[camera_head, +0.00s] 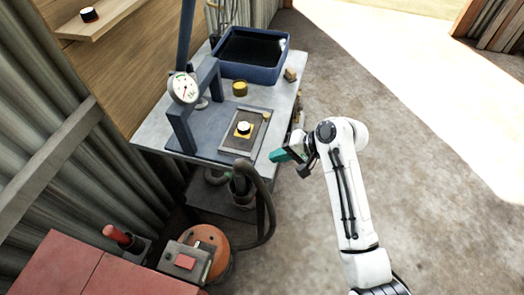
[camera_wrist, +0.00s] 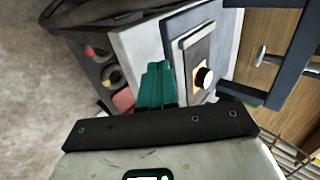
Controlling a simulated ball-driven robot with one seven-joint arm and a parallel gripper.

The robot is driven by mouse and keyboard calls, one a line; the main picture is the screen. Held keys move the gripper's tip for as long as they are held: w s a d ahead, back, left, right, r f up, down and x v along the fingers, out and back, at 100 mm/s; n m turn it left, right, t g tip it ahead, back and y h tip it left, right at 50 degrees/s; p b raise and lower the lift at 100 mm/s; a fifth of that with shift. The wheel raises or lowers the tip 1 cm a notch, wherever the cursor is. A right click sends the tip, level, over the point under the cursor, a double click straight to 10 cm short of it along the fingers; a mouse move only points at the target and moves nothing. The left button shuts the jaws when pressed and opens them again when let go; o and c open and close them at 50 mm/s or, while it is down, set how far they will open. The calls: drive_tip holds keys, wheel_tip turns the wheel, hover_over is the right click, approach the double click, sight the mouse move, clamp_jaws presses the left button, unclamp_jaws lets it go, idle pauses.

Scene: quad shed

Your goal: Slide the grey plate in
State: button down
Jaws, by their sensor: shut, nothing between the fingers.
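The grey plate (camera_head: 236,142) lies flat on a blue-grey base (camera_head: 192,145) on the bench, near the bench's front right edge. A small yellow piece with a white and black knob (camera_head: 243,128) sits on the plate. The plate also shows in the wrist view (camera_wrist: 203,46), right of the fingers. My gripper (camera_head: 279,156) has teal fingers, closed together and empty. It is beside the bench's right edge, just off the plate's near right corner. In the wrist view the fingers (camera_wrist: 157,82) point toward the bench side; whether they touch anything cannot be told.
A blue upright frame (camera_head: 181,128) with a round dial gauge (camera_head: 184,88) stands left of the plate. A dark-filled blue tray (camera_head: 282,66), a yellow cylinder (camera_head: 240,89) and a small tan block (camera_head: 290,75) are behind. A black hose (camera_head: 270,205) curves below. Floor at right is clear.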

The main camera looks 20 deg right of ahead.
sight(223, 148)
drive_tip(key=shift+w+a+f+p, duration=0.25)
drive_tip(key=shift+w+a, duration=0.5)
drive_tip(key=shift+a, duration=0.25)
drive_tip(key=shift+w+a+f+p, duration=0.15)
drive_tip(key=shift+w+a+p, duration=0.1)
drive_tip(key=shift+w+a, duration=0.6)
drive_tip(key=shift+s+a, duration=0.15)
drive_tip(key=w+a, duration=0.2)
drive_tip(key=a, duration=0.1)
drive_tip(key=w+a+b, duration=0.1)
drive_tip(key=w+a, duration=0.2)
drive_tip(key=a, duration=0.1)
drive_tip(key=w+a+b, duration=0.1)
drive_tip(key=w+a, duration=0.2)
drive_tip(key=a, duration=0.1)
drive_tip(key=shift+w+a, duration=0.15)
drive_tip(key=shift+a, duration=0.1)
drive_tip(key=shift+s+d+r, duration=0.1)
drive_tip(key=shift+s+d, duration=0.2)
drive_tip(key=shift+d, duration=0.15)
drive_tip(key=s+d, duration=0.1)
drive_tip(key=s+d+p, duration=0.1)
drive_tip(key=d, duration=0.1)
drive_tip(key=shift+s+d+r, duration=0.1)
drive_tip(key=shift+s+r, duration=0.1)
drive_tip(key=shift+r, duration=0.15)
drive_tip(key=v, duration=0.8)
drive_tip(key=shift+s+d+r, duration=0.1)
drive_tip(key=shift+d+r, duration=0.15)
drive_tip(key=shift+r, duration=0.05)
